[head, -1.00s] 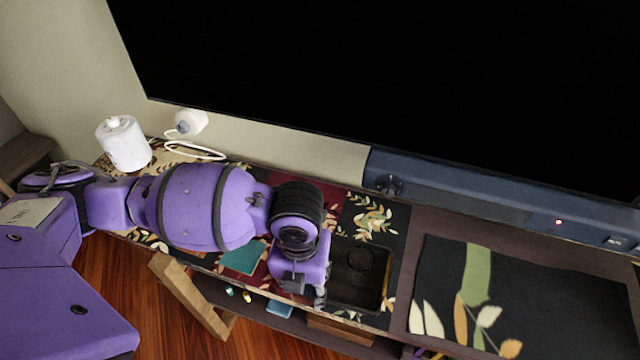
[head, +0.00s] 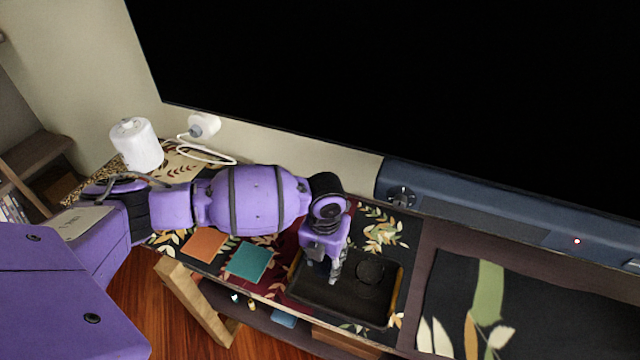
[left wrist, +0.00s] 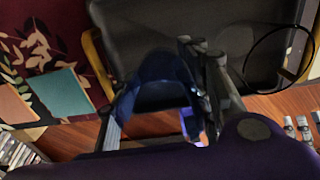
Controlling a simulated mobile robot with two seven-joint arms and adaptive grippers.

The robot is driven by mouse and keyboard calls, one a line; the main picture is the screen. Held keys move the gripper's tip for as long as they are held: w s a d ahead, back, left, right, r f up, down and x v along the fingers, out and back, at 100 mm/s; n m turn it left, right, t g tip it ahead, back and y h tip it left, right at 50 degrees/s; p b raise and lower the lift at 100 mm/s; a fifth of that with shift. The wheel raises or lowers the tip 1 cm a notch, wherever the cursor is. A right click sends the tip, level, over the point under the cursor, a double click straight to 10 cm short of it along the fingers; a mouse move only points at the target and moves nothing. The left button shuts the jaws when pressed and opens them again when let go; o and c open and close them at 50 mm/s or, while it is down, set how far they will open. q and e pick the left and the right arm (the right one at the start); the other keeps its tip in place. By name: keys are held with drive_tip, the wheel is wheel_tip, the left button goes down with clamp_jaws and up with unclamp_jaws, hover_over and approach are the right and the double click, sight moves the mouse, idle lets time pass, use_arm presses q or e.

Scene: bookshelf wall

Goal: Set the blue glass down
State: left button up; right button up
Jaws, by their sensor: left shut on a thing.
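The blue glass (left wrist: 162,82) is dark blue and sits between the fingers of my left gripper (left wrist: 165,105) in the left wrist view. The gripper is shut on it. In the head view my left gripper (head: 335,272) points down over the left-middle part of the black tray (head: 318,291). The glass cannot be made out there, behind or below the fingers. The wrist view shows the tray (left wrist: 140,25) behind the glass; I cannot tell whether they touch. My right gripper is not in view.
A dark round shape (head: 370,271) lies on the tray. Left of the tray are a teal square (head: 250,261) and an orange square (head: 205,245). A white canister (head: 137,145) stands at the far left. A blue soundbar (head: 460,210) runs along the back under the large screen (head: 400,80).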

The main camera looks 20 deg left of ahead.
use_arm(q)
drive_tip(key=shift+w+f, duration=0.15)
drive_tip(key=shift+w, duration=0.1)
drive_tip(key=shift+w+f, duration=0.1)
drive_tip(key=shift+f, duration=1.5)
drive_tip(key=shift+f, duration=0.15)
drive_tip(key=o, duration=1.3)
wheel_tip(320, 180, up, 12)
drive_tip(key=shift+r, duration=0.2)
